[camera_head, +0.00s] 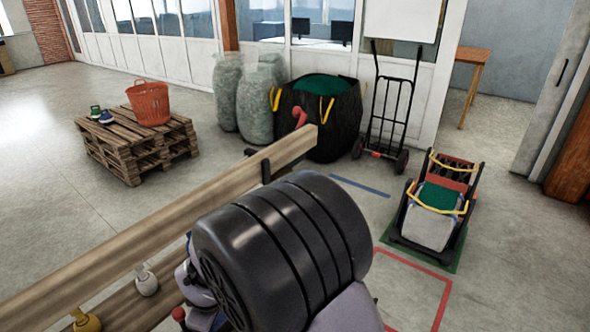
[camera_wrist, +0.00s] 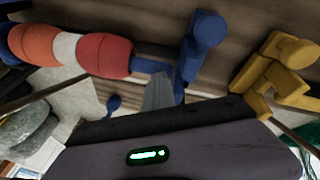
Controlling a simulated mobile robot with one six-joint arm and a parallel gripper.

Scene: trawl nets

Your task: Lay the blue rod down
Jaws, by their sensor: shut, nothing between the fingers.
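In the wrist view a blue rod (camera_wrist: 151,66) shows as a short stub beside a blue peg (camera_wrist: 203,42) on a wooden beam. A row of orange, white and red rounded pieces (camera_wrist: 66,48) with a blue end lies in line with the stub; I cannot tell if they are one piece with it. My gripper (camera_wrist: 160,84) is shut and empty, its grey tip close to the stub; whether they touch is unclear. In the head view my dark arm hides the gripper and the rod.
A wooden beam (camera_head: 200,200) with coloured pegs crosses the foreground. A yellow peg (camera_wrist: 290,68) is right of the blue one. A pallet stack (camera_head: 135,150) carries a red basket (camera_head: 149,103). A black bag (camera_head: 335,130) and a loaded cart (camera_head: 432,225) stand beyond. Open floor lies left.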

